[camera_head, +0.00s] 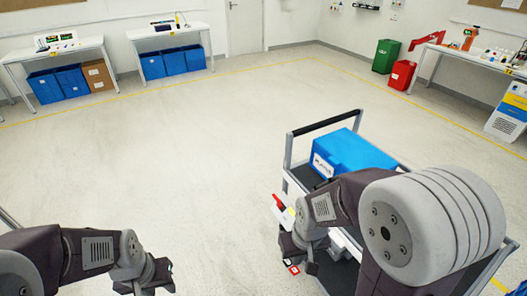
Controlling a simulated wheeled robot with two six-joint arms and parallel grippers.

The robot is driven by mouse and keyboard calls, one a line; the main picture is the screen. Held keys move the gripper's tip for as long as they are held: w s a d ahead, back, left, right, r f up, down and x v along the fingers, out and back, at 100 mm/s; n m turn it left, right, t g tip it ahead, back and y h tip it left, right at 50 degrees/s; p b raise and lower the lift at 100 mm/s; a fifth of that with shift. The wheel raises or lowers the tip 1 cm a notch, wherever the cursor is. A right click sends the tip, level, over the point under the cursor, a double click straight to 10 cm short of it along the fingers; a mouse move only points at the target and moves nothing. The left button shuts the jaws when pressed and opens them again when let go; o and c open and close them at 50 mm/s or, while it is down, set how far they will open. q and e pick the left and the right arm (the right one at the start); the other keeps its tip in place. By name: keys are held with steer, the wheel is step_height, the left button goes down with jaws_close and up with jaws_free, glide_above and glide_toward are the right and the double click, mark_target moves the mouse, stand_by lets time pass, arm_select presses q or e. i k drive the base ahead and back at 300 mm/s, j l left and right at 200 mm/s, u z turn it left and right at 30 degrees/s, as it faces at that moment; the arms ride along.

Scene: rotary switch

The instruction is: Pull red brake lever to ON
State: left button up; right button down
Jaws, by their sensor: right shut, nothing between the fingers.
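A grey cart (289,160) with a black handle bar stands at the centre right. A small red part (279,202), which looks like the brake lever, sticks out at the cart's left side above a white and yellow plate. Its exact setting is too small to read. My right gripper (306,267) is below this red part, beside the cart's left side, shut and empty; it appears apart from the red part. My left gripper (146,290) is low at the left, away from the cart, partly cut off by the bottom edge. Its finger opening does not show clearly.
A blue crate (352,152) sits on the cart. My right arm hides much of the cart. Open floor (180,150) lies left of the cart. Tables with blue bins (66,83) stand at the back left; a green bin (385,56) and a red bin (401,75) stand at the back right.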

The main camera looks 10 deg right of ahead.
mark_target(278, 203)
steer(key=i, duration=1.25)
steer(key=z, duration=0.2)
